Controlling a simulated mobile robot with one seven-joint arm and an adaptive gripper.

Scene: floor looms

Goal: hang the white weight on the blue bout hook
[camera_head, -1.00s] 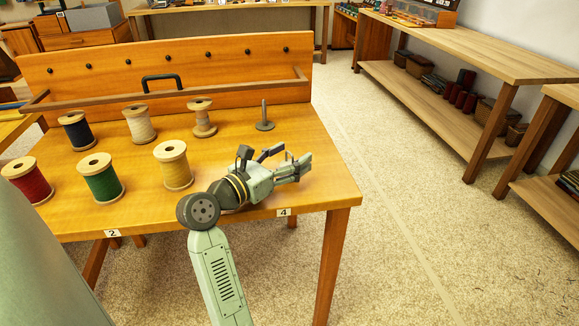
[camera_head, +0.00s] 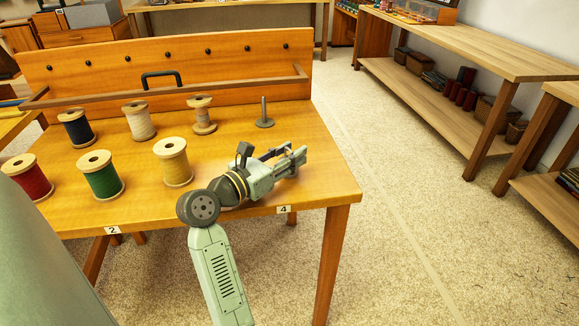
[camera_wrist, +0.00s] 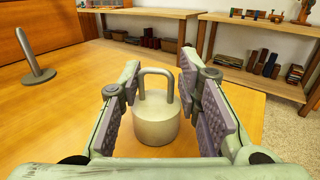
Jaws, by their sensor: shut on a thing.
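A pale grey-white weight (camera_wrist: 157,118) with a looped handle on top stands upright between the fingers of my gripper (camera_wrist: 160,82) in the wrist view. My gripper is shut on it, low over the bench top near the right front corner. I cannot make out a blue bout hook in either view.
A grey upright pin (camera_head: 264,122) stands behind my gripper. A pegged backboard (camera_head: 110,75) closes the rear. Open floor lies right.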

